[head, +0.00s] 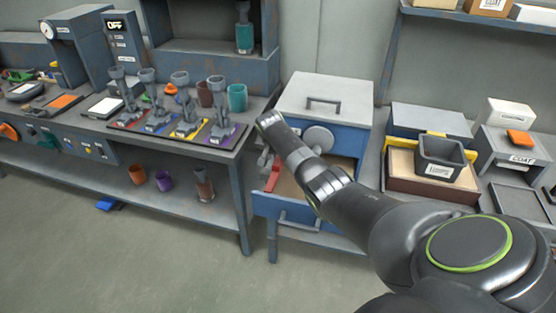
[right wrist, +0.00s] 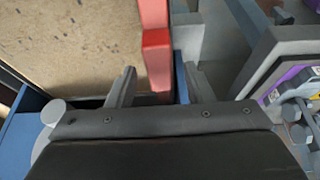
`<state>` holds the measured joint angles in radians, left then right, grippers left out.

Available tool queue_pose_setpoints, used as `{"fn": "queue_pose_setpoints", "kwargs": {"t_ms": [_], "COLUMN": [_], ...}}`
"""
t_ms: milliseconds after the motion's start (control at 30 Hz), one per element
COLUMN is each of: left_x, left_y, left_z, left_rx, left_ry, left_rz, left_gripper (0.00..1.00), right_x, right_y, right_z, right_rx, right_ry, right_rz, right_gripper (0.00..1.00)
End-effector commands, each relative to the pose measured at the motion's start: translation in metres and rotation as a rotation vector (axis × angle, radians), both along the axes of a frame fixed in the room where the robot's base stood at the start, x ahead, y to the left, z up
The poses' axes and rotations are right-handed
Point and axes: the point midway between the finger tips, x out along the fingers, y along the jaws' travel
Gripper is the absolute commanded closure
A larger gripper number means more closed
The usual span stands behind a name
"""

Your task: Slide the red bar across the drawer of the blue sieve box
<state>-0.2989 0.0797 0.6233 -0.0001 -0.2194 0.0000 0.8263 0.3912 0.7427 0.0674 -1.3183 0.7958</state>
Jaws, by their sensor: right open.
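The blue sieve box (head: 343,138) has a grey lid with a handle and stands right of the middle in the head view. Its drawer (head: 284,208) is pulled out to the front; the tan drawer floor (right wrist: 70,45) fills the left of the right wrist view. The red bar (head: 272,176) is at the drawer's left side. In the right wrist view the red bar (right wrist: 157,55) runs between the fingers of my right gripper (right wrist: 160,82), which is open, with gaps on both sides. In the head view my arm partly covers the drawer. My left gripper is not in view.
A bench (head: 234,150) with several grey tools on coloured mats stands close to the left of the box. To the right are a black bin (head: 440,157) and a grey stand with an orange block (head: 519,138). The floor in front is mostly clear.

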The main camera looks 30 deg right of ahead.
Motion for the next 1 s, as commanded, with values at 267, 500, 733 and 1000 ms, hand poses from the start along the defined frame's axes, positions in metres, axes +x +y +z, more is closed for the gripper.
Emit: {"fn": "queue_pose_setpoints", "kwargs": {"t_ms": [267, 500, 733, 1000], "left_x": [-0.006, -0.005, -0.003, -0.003], "left_y": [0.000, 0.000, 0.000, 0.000], "left_z": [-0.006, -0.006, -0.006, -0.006], "left_rx": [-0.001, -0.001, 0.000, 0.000], "left_ry": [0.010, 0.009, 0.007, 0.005], "left_rz": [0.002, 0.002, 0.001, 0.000], "left_gripper": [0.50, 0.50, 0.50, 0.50], "right_x": [0.004, 0.004, 0.004, 0.004], "right_y": [-0.005, -0.005, -0.005, -0.005], "right_z": [-0.015, -0.017, -0.016, -0.017], "right_rx": [0.000, -0.001, 0.000, 0.000], "right_ry": [0.000, 0.000, 0.000, 0.000], "right_rz": [0.000, 0.001, 0.000, 0.000], "right_gripper": [0.53, 0.53, 0.70, 1.00]}}
